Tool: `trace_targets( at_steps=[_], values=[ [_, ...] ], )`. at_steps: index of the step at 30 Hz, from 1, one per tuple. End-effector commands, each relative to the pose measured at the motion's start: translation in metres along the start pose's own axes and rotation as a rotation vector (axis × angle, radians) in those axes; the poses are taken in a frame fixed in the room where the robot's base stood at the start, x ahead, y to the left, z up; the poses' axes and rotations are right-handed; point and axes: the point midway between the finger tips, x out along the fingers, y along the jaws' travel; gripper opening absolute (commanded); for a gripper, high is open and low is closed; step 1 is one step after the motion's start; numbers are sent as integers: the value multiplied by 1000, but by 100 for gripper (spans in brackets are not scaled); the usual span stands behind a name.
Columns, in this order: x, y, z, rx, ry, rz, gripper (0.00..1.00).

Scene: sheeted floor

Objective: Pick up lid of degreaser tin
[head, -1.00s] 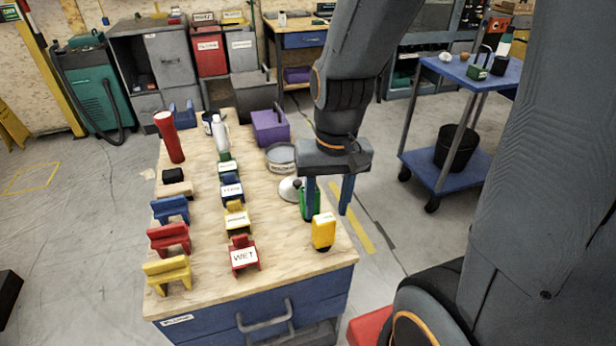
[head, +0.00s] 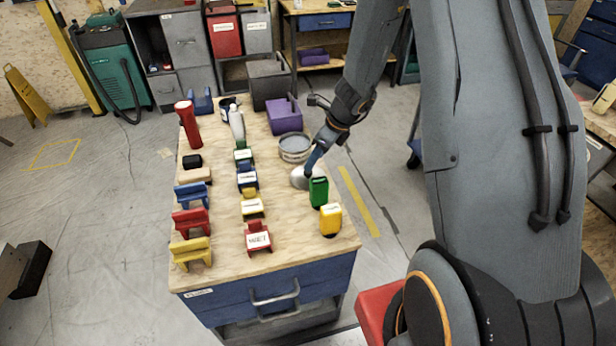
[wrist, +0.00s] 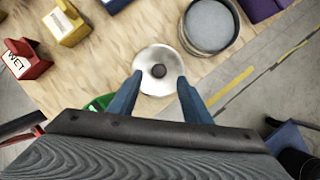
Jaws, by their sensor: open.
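The lid (head: 299,178) is a pale, shiny round disc lying on the wooden bench top. In the wrist view the lid (wrist: 156,70) shows whole, with a dark knob (wrist: 158,71) at its centre. My gripper (wrist: 156,82) is open, its two blue fingers to either side of the knob in that view; no contact can be made out. In the head view my gripper (head: 311,166) is at the lid and partly covers it. The open grey tin (head: 294,147) stands just behind the lid, and it also shows in the wrist view (wrist: 209,25).
A green bottle (head: 318,192) and a yellow bottle (head: 330,219) stand close in front of the lid. A purple box (head: 284,117) is behind the tin. Several coloured labelled holders, a red torch (head: 187,123) and a white bottle (head: 237,122) occupy the bench's left and middle.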

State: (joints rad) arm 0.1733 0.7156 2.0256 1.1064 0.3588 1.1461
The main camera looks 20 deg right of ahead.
Motion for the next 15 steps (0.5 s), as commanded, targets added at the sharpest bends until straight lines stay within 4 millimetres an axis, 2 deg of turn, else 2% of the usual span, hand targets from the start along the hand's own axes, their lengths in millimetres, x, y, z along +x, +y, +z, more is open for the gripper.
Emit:
trace_targets(
  at_steps=[15],
  values=[
    [56,2,-3,-4,1,1,45]
  ],
)
